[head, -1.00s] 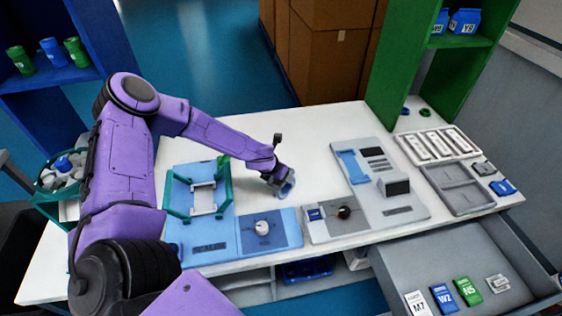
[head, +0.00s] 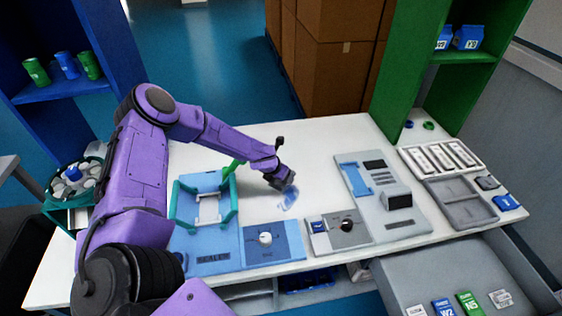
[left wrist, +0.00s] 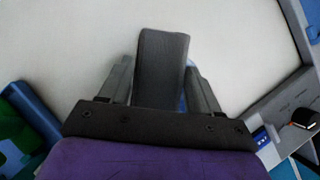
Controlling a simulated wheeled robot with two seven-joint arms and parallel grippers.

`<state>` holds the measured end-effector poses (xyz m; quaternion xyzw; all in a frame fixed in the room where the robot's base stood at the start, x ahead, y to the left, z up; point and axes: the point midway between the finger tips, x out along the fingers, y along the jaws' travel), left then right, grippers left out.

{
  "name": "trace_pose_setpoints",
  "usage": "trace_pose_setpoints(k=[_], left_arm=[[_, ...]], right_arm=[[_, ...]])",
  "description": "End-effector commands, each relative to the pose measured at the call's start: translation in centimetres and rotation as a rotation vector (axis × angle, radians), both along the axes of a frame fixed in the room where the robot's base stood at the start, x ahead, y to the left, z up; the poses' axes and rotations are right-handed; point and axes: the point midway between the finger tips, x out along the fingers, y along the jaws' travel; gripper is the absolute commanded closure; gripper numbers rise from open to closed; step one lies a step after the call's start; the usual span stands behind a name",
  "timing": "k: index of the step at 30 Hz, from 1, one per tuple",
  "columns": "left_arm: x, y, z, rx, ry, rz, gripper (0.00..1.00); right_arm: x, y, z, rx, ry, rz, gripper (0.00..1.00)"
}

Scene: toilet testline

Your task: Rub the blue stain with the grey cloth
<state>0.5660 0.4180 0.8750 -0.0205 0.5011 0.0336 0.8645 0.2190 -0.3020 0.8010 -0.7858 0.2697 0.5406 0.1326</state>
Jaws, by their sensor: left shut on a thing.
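My left gripper (head: 283,182) is low over the white table, shut on the grey cloth. In the left wrist view the cloth (left wrist: 162,65) is a dark grey slab pinched between the two fingers (left wrist: 160,85), sticking out past them. The blue stain (head: 289,198) is a streaky blue patch on the table, just in front of the gripper and partly beside it in the head view. In the left wrist view only a sliver of blue shows beside the cloth. I cannot tell whether the cloth touches the table. My right gripper is not in view.
A blue station with a teal frame (head: 232,215) stands left of the stain. A dial panel (head: 345,228) and a grey device panel (head: 398,205) lie to its right. The table behind the gripper is clear. An open drawer (head: 400,280) juts out at front right.

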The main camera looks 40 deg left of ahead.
Motion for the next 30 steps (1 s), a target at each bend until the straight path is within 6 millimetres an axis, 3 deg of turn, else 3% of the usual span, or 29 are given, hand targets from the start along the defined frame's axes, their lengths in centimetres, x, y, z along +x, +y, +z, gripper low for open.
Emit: trace_pose_setpoints(k=[6, 30], left_arm=[[-1.5, -1.8, -0.1, -0.002, -0.002, 0.000, 0.81], [-4.9, -5.9, 0.3, -0.001, -0.002, -0.002, 0.81]], right_arm=[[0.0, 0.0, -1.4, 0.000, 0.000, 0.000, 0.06], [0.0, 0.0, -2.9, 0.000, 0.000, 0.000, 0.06]])
